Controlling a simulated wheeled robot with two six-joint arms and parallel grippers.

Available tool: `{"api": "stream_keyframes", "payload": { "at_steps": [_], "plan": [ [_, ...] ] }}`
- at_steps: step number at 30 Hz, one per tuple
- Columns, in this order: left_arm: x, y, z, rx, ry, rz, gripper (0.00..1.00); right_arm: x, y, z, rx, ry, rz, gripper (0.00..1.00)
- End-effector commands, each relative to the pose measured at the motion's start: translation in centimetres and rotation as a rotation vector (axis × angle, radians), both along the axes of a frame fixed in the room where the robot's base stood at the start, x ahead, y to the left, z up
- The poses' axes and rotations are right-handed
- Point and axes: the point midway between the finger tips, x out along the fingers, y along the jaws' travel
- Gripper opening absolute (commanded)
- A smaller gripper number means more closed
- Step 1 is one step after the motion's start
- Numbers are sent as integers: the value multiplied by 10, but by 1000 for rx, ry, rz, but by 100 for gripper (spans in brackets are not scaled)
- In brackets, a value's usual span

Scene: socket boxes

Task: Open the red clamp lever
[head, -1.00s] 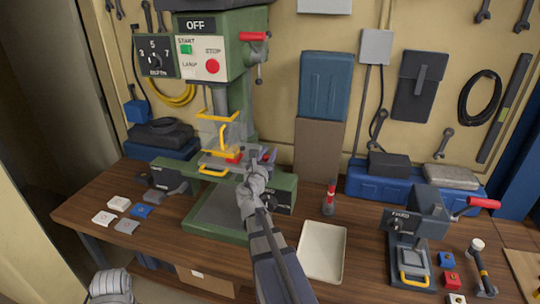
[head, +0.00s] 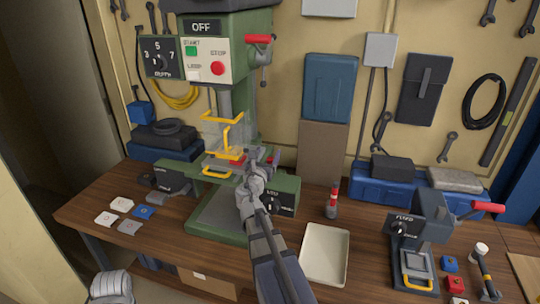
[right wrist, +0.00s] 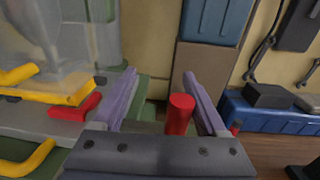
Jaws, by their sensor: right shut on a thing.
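The red clamp lever (right wrist: 180,113) shows in the right wrist view as an upright red cylinder between my right gripper's two fingers. My right gripper (head: 262,160) is shut on it at the drill press table in the head view, where the gripper largely hides the lever. In the wrist view the lever lies close to the right finger. A second red piece (right wrist: 75,107) lies to the left, beside a yellow frame (right wrist: 45,92); it also shows in the head view (head: 237,159). My left gripper is not in view; only a grey part of my arm shows at the bottom left.
The green drill press (head: 216,226) stands around the clamp, with a clear guard (head: 213,132) above. A red-topped bottle (head: 332,202) and a cream tray (head: 325,254) are to the right. A smaller press with a red handle (head: 488,207) stands farther right.

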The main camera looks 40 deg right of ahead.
Motion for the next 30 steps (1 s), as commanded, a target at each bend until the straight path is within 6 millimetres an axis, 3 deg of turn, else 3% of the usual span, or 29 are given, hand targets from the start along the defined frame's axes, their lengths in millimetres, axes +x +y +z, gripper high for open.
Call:
{"api": "stream_keyframes", "payload": {
  "at_steps": [14,30],
  "plan": [
    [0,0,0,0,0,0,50,-6,8,0,1,0,6,58],
    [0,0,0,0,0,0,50,-51,61,0,1,-1,3,58]
  ]
}}
